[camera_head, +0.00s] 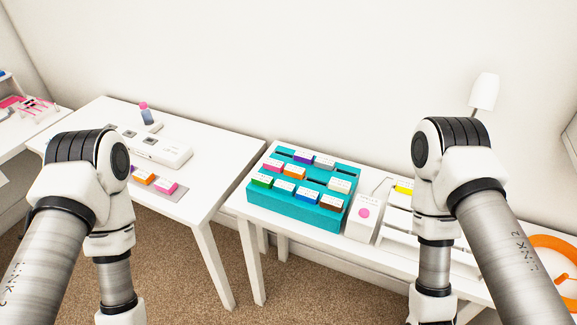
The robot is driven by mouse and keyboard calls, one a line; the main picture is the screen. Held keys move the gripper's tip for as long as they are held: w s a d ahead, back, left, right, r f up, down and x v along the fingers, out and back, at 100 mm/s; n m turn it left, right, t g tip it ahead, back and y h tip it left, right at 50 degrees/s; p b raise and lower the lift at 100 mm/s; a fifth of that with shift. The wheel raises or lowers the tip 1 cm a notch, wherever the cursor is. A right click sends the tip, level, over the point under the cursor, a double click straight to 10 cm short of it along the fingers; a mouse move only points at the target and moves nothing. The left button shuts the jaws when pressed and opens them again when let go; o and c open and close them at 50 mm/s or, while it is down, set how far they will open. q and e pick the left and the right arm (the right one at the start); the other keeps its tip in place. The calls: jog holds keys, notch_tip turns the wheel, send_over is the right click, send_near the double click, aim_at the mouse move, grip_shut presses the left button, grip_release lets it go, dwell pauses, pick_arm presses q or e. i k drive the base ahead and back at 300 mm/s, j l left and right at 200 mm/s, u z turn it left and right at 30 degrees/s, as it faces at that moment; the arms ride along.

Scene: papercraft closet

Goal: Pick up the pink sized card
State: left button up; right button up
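A teal rack (290,212) on the right-hand white table holds several cards with coloured sides and white tops. A pink card (271,167) sits in its left part, behind the green and blue ones. Another pink block (166,188) lies on a grey strip on the left-hand table, beside an orange block (144,178). The frame does not settle which pink piece is the sized card. Both my arms hang down in the foreground, apart from the rack. Their grippers are below the picture's edge.
A white box with a pink dot (361,222) stands right of the rack. A white lamp (485,91), a yellow piece (404,187) and an orange ring (545,240) are farther right. A white device (165,150) and a small bottle (144,112) stand on the left table. A gap separates the tables.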

aim_at(269, 163)
jog(key=i+j+z, duration=0.15)
jog(key=j+z, duration=0.25)
jog(key=i+j+z, duration=0.1)
jog(key=j+z, duration=0.15)
jog(key=z, duration=0.15)
jog(key=j+z, duration=0.3)
jog(key=z, duration=0.15)
